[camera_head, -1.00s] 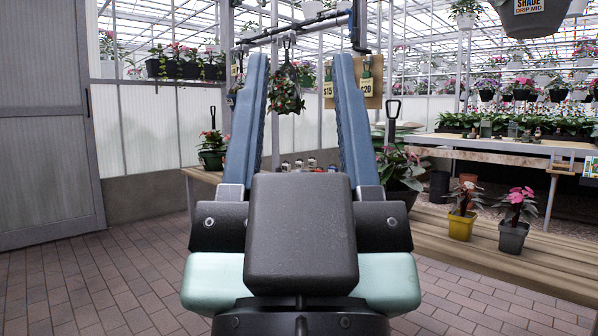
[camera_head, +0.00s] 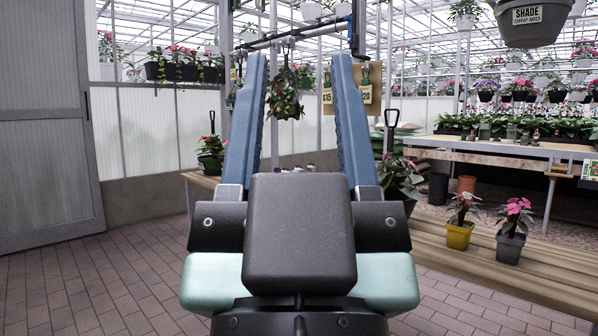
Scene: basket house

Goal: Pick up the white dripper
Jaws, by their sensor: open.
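My gripper (camera_head: 299,62) is open, its two long blue fingers raised and spread apart in the middle of the view. I see nothing between the fingers but the scene behind. I cannot pick out a white dripper. A few small items (camera_head: 303,168) on the wooden bench (camera_head: 200,181) show low between the fingers, mostly hidden by my gripper's dark body and too small to identify.
A long wooden bench (camera_head: 440,240) with a yellow pot (camera_head: 459,236) and a grey pot (camera_head: 510,247) stands at right. A dark pot (camera_head: 535,28) marked SHADE hangs at upper right. A grey door (camera_head: 45,150) is at left. Brick floor (camera_head: 120,280) is clear at left.

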